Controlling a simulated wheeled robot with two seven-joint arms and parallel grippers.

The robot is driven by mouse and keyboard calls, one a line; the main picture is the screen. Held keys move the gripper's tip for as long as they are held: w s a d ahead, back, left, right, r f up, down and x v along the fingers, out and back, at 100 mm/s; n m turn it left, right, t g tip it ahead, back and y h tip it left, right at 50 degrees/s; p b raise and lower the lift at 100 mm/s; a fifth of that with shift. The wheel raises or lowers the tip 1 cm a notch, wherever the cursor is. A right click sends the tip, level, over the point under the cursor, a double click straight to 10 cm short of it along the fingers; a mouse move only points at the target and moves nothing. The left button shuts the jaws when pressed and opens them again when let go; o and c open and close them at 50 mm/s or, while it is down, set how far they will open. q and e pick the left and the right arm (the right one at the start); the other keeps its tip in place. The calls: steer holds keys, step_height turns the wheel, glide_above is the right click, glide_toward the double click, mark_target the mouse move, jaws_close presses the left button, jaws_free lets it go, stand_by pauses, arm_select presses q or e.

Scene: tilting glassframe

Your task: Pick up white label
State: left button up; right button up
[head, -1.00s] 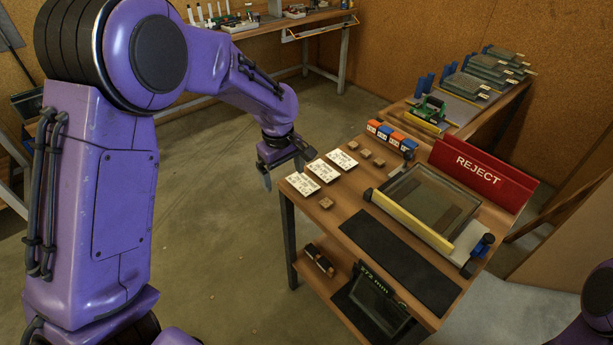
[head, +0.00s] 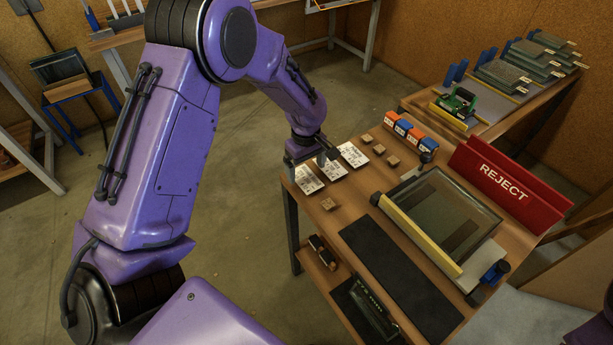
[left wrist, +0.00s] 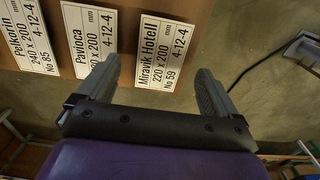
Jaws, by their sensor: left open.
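Three white labels with black print lie in a row on the wooden table (head: 330,221). The nearest, "Miravik Hotell" (left wrist: 165,50), is at the table's left edge and also shows in the head view (head: 307,181). The "Pavloca" label (left wrist: 88,40) is beside it, then the "Pelkorin" label (left wrist: 27,45). My left gripper (head: 311,163) is open and empty at the labels. The exact height above the table cannot be told. My right gripper is not in view.
Small wooden blocks (head: 328,204) lie near the labels. Orange and blue boxes (head: 415,137) stand behind. A glass frame with a yellow bar (head: 423,233), a dark mat (head: 400,268) and a red REJECT holder (head: 505,184) fill the right side. Floor is open left of the table.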

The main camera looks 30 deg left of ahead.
mark_target(306, 179)
arm_select(q)
step_height(306, 179, down, 2)
steer(key=shift+f, duration=0.15)
steer(key=c, duration=1.1)
